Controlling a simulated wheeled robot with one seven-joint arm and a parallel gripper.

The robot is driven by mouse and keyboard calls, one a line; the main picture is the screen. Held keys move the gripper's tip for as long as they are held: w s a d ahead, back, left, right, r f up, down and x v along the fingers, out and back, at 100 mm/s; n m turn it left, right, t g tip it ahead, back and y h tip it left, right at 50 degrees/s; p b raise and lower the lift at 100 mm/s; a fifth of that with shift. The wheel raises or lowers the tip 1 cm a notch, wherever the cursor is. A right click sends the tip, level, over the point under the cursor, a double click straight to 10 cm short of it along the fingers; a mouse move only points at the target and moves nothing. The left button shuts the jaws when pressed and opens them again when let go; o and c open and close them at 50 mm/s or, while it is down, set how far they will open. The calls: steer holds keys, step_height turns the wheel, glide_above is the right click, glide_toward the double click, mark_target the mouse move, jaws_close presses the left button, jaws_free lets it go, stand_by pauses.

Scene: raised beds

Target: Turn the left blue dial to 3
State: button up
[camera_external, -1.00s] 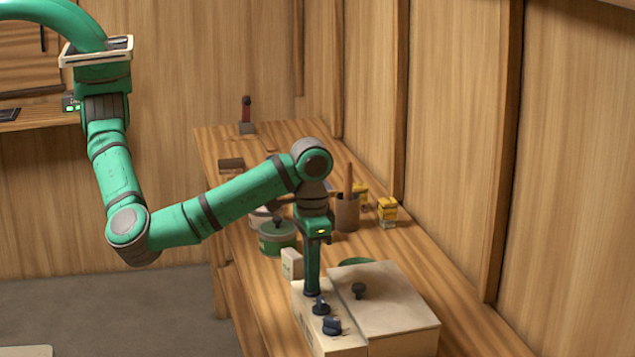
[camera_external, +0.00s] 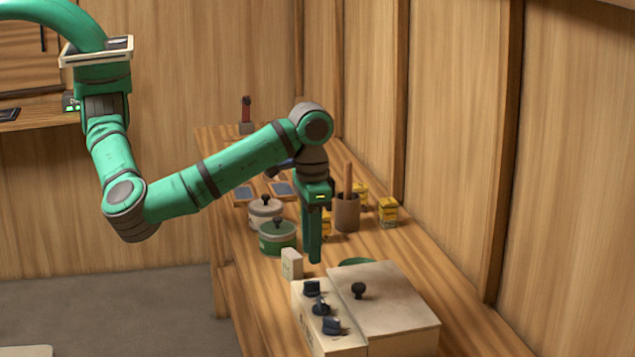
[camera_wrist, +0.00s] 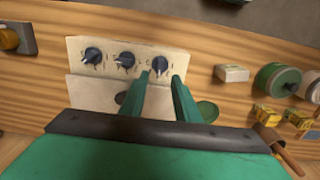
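A pale panel box (camera_external: 300,320) on the bench carries three dark blue dials in a row. The far dial (camera_external: 312,288) stands closest to my gripper; the middle dial (camera_external: 321,307) and near dial (camera_external: 332,326) follow toward the camera. In the wrist view they run right (camera_wrist: 160,62), middle (camera_wrist: 125,60) and left (camera_wrist: 93,56). Their printed marks are too small to read. My gripper (camera_external: 315,260) points down, above and just beyond the far dial.
A lidded beige box (camera_external: 395,305) with a black knob (camera_external: 358,290) adjoins the panel. A small white box (camera_external: 291,263), a green pot (camera_external: 277,240), a grey pot (camera_external: 265,212), a brown cup (camera_external: 347,212) and yellow packets (camera_external: 387,210) stand beyond. The wall borders the right side.

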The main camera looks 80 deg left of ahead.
steer(key=shift+r, duration=1.95)
